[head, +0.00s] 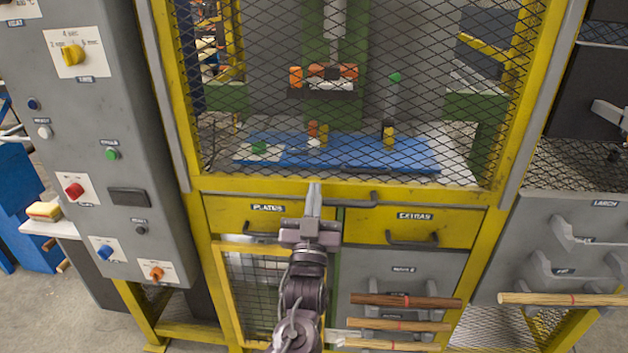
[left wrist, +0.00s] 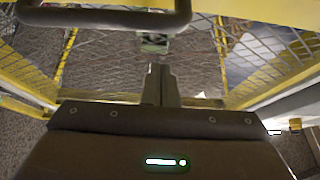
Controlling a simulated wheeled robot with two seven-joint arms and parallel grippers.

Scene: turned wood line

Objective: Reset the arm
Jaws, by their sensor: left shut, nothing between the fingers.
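My left gripper (head: 314,200) is in the head view, in front of the yellow frame of a caged machine, near the drawer labelled PLATES (head: 266,208). Its fingers are shut with nothing between them. In the left wrist view my left gripper (left wrist: 160,84) shows its two fingers together, pointing at a mesh panel. A dark bar handle (left wrist: 105,17) crosses the top left of that view. My right gripper is not in either view.
A grey control panel (head: 105,165) with knobs and buttons stands at left. The EXTRAS drawer (head: 413,227) is right of my gripper. A mesh door (head: 247,290) is below the PLATES drawer.

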